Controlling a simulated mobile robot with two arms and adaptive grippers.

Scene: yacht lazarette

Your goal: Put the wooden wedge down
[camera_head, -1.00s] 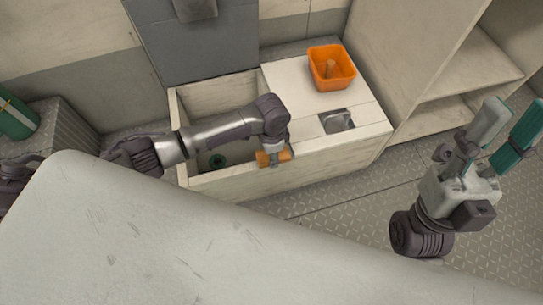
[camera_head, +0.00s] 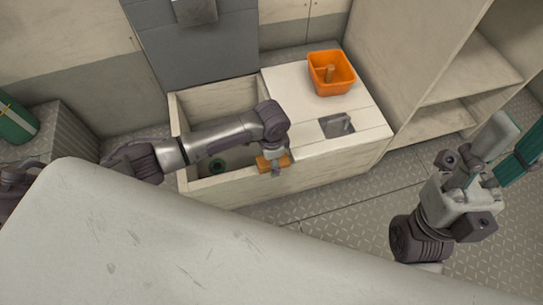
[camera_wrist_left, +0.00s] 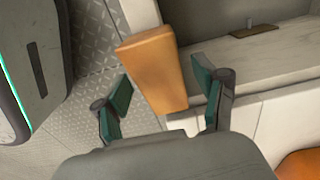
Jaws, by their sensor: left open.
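The wooden wedge (camera_head: 265,164) is an orange-brown block at the top of the front wall of the open locker bin, left of the closed lid. In the left wrist view the wedge (camera_wrist_left: 154,65) lies between the spread green-padded fingers of my left gripper (camera_wrist_left: 163,100), with a visible gap on each side. In the head view my left gripper (camera_head: 274,163) is over that front wall and partly hides the wedge. What bears the wedge's underside is hidden. My right gripper (camera_head: 505,147) is open and empty at the right, above the floor.
The open bin (camera_head: 188,100) holds a round green item (camera_head: 217,165). An orange tub (camera_head: 331,73) with a wooden piece inside stands on the pale lid (camera_head: 290,85), beside a metal latch (camera_head: 337,124). Shelves (camera_head: 465,85) stand at the right. A pale surface (camera_head: 150,240) fills the foreground.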

